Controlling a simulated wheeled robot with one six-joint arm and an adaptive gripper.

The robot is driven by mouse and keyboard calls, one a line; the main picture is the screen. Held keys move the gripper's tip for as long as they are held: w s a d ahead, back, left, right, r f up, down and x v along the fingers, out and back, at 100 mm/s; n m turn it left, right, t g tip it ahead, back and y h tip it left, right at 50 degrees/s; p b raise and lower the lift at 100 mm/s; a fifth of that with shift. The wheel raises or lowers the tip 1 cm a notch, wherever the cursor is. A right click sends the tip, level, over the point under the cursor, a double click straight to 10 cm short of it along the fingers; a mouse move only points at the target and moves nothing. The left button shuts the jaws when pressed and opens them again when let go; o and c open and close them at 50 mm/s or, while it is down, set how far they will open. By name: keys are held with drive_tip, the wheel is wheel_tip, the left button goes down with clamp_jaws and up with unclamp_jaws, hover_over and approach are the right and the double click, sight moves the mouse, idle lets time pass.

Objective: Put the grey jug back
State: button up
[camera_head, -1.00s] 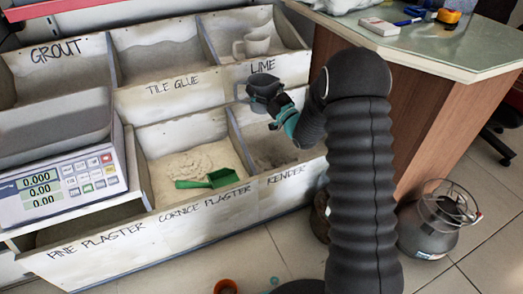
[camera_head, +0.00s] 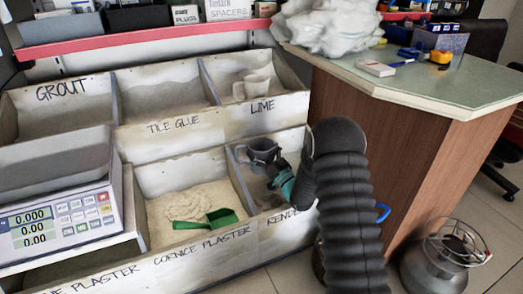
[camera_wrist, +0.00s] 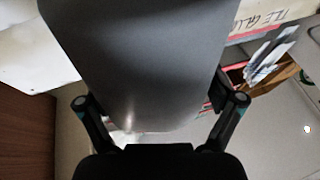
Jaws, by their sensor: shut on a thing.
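The grey jug (camera_head: 262,155) is dark, with its handle toward the left in the head view. My gripper (camera_head: 276,165) is shut on it, and the jug hangs in the upper part of the RENDER bin (camera_head: 284,230). I cannot tell whether it touches anything in the bin. In the wrist view the jug (camera_wrist: 140,60) fills the middle, between my two fingers, and hides much behind it. A pale jug (camera_head: 252,87) stands in the LIME bin (camera_head: 285,104).
A green scoop (camera_head: 210,220) lies on powder in the CORNICE PLASTER bin (camera_head: 200,246). A scale (camera_head: 60,215) stands at the left. A counter (camera_head: 455,90) with a wooden side is close to my arm on the right. A metal canister (camera_head: 440,265) stands on the floor.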

drive_tip(key=shift+f, duration=0.4)
drive_tip(key=shift+f+b, duration=0.15)
drive_tip(key=shift+b, duration=0.2)
drive_tip(key=o, duration=0.9)
drive_tip(key=shift+o, duration=0.2)
